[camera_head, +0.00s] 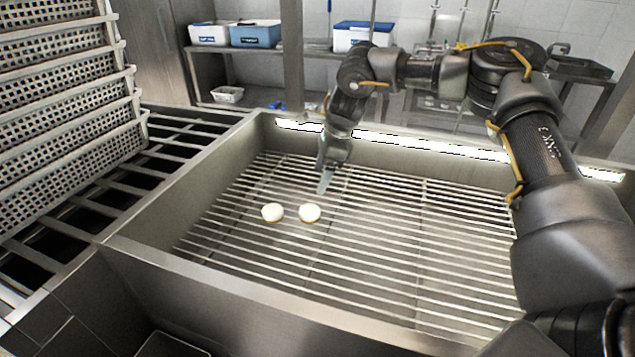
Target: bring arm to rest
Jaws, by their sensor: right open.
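My right arm comes in from the right and reaches over the metal basin. My right gripper (325,180) is open and empty, pointing down above the wire rack (400,240) in the basin. Two round white pieces (272,212) (310,213) lie side by side on the rack, a little in front of the gripper and apart from it. My left gripper is not in view.
The basin's raised steel rim (190,275) surrounds the rack. Stacked perforated baskets (65,110) stand on a slatted surface at the left. Blue and white bins (255,34) sit on a shelf behind. The rack's right part is clear.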

